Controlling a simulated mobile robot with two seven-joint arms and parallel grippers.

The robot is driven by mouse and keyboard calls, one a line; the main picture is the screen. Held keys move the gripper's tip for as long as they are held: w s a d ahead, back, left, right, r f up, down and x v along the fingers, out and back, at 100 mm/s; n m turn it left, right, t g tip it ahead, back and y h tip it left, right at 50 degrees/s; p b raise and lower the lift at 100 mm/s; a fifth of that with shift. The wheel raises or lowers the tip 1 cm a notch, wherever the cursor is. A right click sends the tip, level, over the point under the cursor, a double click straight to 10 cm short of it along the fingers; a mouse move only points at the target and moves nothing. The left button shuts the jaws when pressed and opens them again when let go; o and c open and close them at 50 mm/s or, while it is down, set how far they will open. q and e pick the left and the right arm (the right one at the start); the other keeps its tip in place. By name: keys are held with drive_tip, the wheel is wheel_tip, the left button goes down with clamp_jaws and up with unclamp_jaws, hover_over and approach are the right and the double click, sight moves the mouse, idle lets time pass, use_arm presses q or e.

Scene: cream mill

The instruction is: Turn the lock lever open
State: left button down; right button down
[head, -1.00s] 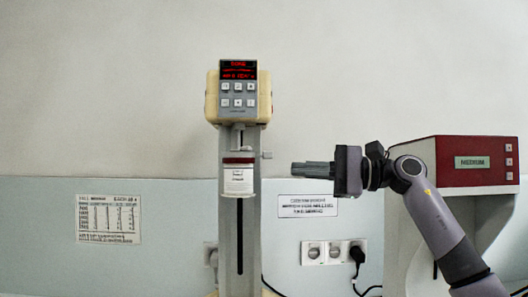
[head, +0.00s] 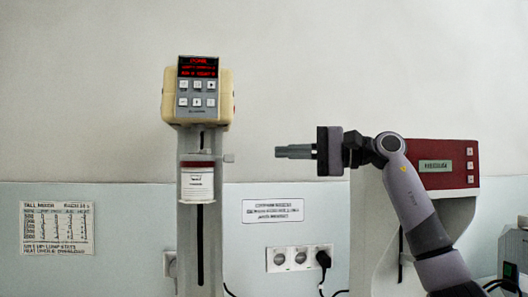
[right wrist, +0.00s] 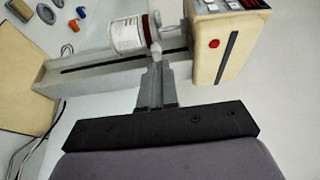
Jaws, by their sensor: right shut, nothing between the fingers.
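The tall mixer has a cream head (head: 198,113) with a red display and a grey column (head: 190,245). A white jar with a dark red lid (head: 197,183) is held at the column's front. A small grey lever (head: 229,158) sticks out from the column's right side, just below the head. My right gripper (head: 277,152) points left at about the lever's height, shut and empty, with a gap between its tips and the lever in the head view. In the right wrist view the shut fingers (right wrist: 155,72) point toward the column and jar (right wrist: 127,35). My left gripper is out of view.
A red and grey device (head: 448,165) stands at the right, behind my right arm. Wall sockets (head: 298,258) with a plugged cable are below the gripper. Several small coloured objects lie at the upper left of the right wrist view. The wall above is clear.

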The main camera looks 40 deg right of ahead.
sight(209, 152)
drive_tip(key=shift+w+a+p, duration=0.35)
drive_tip(key=shift+w+a, duration=0.9)
drive_tip(key=shift+a, duration=0.35)
drive_tip(key=shift+w+a+p, duration=0.3)
drive_tip(key=shift+w+a, duration=0.9)
drive_tip(key=shift+a, duration=0.35)
drive_tip(key=shift+w+a+p, duration=0.35)
drive_tip(key=shift+w+a, duration=0.9)
drive_tip(key=shift+a, duration=0.35)
